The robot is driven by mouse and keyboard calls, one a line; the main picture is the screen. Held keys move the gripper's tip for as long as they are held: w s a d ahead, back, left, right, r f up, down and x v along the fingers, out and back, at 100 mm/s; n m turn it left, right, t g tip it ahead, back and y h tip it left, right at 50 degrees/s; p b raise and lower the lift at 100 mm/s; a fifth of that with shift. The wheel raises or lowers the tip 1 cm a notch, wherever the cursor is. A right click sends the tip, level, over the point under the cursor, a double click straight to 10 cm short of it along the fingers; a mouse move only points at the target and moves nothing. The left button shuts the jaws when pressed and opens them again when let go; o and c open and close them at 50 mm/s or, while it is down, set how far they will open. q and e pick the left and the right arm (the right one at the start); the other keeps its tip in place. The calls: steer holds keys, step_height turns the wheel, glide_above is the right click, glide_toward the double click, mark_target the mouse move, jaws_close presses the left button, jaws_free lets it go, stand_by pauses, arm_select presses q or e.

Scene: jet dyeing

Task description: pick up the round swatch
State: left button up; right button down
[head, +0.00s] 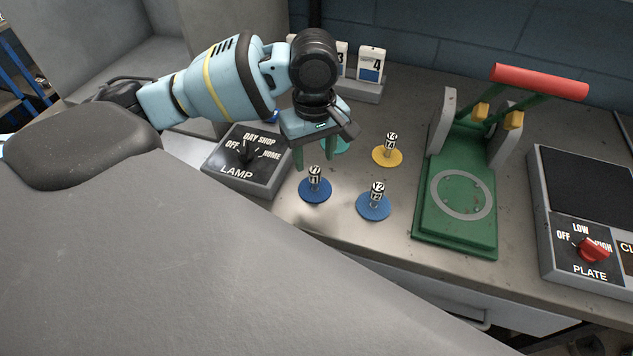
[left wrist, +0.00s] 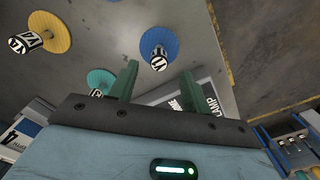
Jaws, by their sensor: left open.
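Several round swatches with upright striped, labelled knobs stand on the bench. A blue swatch (head: 315,191) is just below my left gripper (head: 314,163) in the head view. A second blue swatch (head: 374,207) is to its right, and a yellow swatch (head: 387,157) is farther back. A teal swatch (head: 342,147) is partly hidden behind the gripper. My left gripper is open and empty, fingers pointing down. In the left wrist view, a blue swatch (left wrist: 170,45) lies beyond the fingertips (left wrist: 159,70), with the teal (left wrist: 100,78) and yellow (left wrist: 58,30) swatches to the left.
The lamp switch box (head: 240,175) is left of the swatches. A green press (head: 455,215) with a red handle (head: 540,82) stands to the right, then the plate control (head: 588,250). A numbered card holder (head: 368,88) is behind. Bare bench lies in front of the swatches.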

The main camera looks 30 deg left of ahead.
mark_target(315, 170)
arm_select(q)
steer(key=shift+f, duration=0.7)
steer(key=shift+f+b, duration=0.4)
steer(key=shift+f, duration=1.95)
arm_select(e)
steer(key=shift+a+f, duration=0.25)
steer(key=shift+f, duration=0.05)
arm_select(q)
jaws_close()
arm_select(e)
steer(key=shift+s, duration=0.1)
